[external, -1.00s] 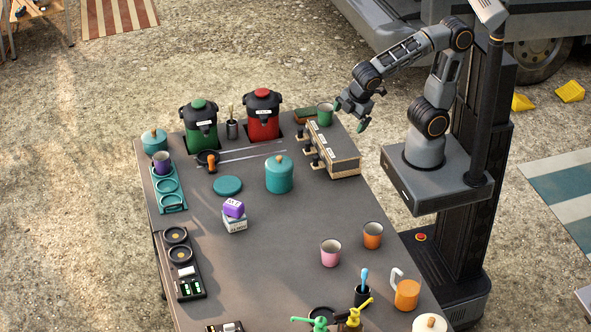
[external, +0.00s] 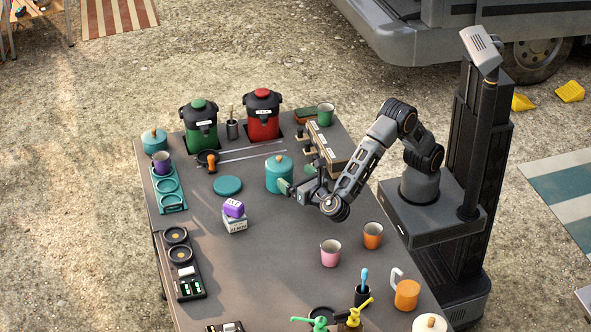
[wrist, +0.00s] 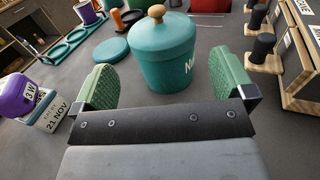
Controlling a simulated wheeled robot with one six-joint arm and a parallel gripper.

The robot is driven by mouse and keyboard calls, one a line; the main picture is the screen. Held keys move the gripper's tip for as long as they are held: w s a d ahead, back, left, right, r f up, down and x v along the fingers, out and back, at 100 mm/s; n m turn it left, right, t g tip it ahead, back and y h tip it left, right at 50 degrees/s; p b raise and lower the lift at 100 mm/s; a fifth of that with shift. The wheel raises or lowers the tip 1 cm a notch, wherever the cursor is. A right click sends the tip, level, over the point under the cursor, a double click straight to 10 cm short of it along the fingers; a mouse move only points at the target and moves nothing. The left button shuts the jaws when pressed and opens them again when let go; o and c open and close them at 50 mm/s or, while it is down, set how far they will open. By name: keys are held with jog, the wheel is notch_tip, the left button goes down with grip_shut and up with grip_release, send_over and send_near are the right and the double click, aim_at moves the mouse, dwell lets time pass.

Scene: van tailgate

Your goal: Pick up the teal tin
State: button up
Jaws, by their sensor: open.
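The teal tin (external: 279,177) stands upright on the dark table, with a teal lid and a round wooden knob. In the wrist view the teal tin (wrist: 158,55) is straight ahead, with white lettering on its right side. My gripper (external: 297,181) is low beside the tin, on its right in the external view. In the wrist view my gripper's green finger pads (wrist: 166,82) are spread apart, with the tin just beyond and between them. The gap between the pads is empty close to the palm.
A wooden dispenser rack (external: 333,150) with dark levers stands close to the right of the tin. A flat teal disc (external: 228,186) lies to its left. A purple block on a date block (external: 234,215) is nearer. Pink (external: 330,252) and orange (external: 372,235) cups stand at the front right.

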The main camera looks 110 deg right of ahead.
aim_at(281, 175)
notch_tip(281, 175, down, 3)
jog(key=shift+f, duration=0.1)
jog(key=shift+d+f+b, duration=0.15)
jog(key=shift+f+b, duration=0.15)
jog(key=shift+b+x, duration=0.4)
jog(key=shift+x, duration=3.3)
jog(key=shift+r, duration=0.15)
jog(key=c, duration=0.7)
